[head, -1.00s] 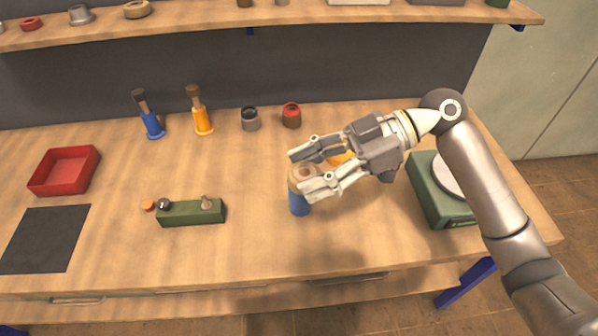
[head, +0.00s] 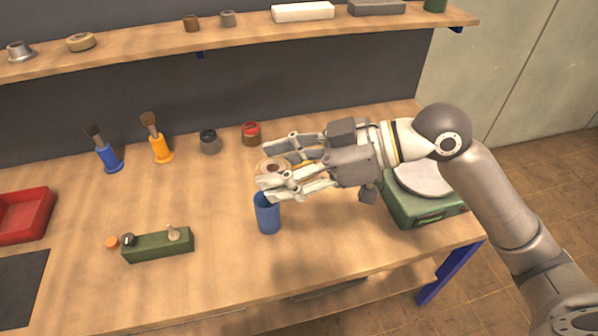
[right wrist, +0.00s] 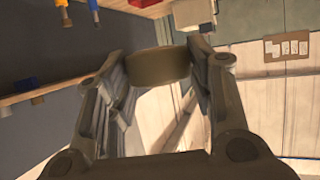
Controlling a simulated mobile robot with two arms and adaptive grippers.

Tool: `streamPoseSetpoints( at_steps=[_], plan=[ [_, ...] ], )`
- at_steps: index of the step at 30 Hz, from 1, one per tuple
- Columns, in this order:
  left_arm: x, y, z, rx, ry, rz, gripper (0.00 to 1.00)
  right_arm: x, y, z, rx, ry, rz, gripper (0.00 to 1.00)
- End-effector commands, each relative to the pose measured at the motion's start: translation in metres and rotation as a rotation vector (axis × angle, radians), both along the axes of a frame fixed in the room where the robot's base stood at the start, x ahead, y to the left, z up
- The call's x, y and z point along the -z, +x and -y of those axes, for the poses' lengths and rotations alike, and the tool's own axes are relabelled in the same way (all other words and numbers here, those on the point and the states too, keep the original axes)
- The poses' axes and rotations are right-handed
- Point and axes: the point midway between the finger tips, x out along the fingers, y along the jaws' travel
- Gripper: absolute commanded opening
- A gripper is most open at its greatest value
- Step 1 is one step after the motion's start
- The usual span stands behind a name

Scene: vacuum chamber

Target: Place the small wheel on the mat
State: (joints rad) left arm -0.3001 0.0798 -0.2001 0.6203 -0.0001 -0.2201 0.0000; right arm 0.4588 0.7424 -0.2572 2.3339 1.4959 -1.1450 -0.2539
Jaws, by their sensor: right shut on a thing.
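The small wheel, a tan ring with a dark hub (head: 272,167), is between the fingers of my right gripper (head: 268,168). The gripper is shut on it above the blue cup (head: 267,215), whose upper part is partly covered by a finger. In the right wrist view the wheel (right wrist: 159,66) shows as a dark brownish disc edge between both fingers. The dark mat (head: 18,288) lies flat at the table's left front, cut off by the picture edge, and its visible part is bare. My left gripper is not in view.
A green block (head: 158,246) with small parts lies between mat and cup. A red tray (head: 22,216) is behind the mat. Blue (head: 109,157) and orange (head: 161,148) brush holders and two small jars stand at the back. A green scale (head: 425,208) is at right.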

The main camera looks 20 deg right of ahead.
Motion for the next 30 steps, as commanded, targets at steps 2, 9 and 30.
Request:
streamPoseSetpoints(
  at_steps=[2,9,30],
  plan=[
    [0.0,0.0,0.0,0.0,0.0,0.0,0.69,-0.003,0.007,-0.011,0.034,0.004,0.007,0.09],
    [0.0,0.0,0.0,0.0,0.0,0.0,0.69,-0.003,0.029,-0.04,0.143,0.006,0.007,0.09],
    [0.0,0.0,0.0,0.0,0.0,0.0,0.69,0.004,0.056,-0.069,0.225,-0.003,0.002,0.09]
  ],
)
